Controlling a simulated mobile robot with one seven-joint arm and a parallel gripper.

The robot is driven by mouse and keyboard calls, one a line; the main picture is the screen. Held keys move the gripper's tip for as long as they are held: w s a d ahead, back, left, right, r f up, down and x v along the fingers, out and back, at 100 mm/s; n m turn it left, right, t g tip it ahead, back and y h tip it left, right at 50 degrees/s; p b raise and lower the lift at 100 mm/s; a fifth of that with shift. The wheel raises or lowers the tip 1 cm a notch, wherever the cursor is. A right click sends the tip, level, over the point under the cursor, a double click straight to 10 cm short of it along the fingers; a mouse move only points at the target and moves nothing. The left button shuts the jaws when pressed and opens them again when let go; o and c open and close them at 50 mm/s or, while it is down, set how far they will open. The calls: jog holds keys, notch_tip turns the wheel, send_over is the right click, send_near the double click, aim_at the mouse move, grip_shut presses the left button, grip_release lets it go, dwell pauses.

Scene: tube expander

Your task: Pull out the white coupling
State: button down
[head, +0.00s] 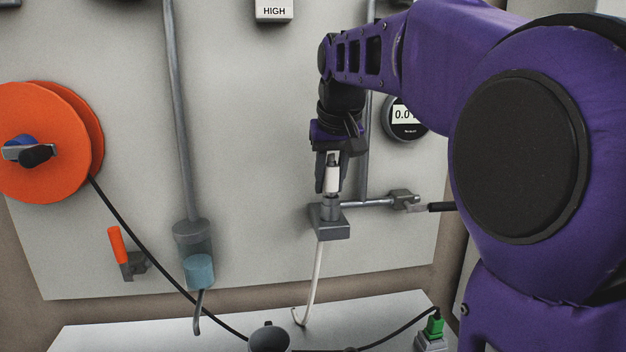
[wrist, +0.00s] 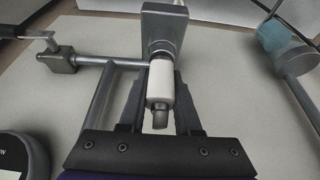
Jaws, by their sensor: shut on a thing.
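The white coupling (head: 332,179) is a short white cylinder at the top of a grey fitting block (head: 329,221) on the wall panel. My gripper (head: 331,176) comes down on it from above and is shut on it. In the wrist view the coupling (wrist: 161,84) lies between the two dark fingers (wrist: 158,100), with a grey metal stub at its near end. Its far end meets the grey block (wrist: 165,31); I cannot tell whether it is seated in the block or just touching it. A thin white tube (head: 318,270) hangs below the block.
A valve (head: 402,200) with a dark handle sits right of the block on a horizontal pipe. A round gauge (head: 404,118) is close to my wrist. A vertical pipe with a teal cap (head: 198,271), an orange lever (head: 117,246) and an orange reel (head: 45,140) are on the left.

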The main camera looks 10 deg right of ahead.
jog(key=shift+r+p, duration=0.65)
jog(key=shift+r, duration=0.05)
dwell(0.7)
jog(key=shift+r, duration=3.8)
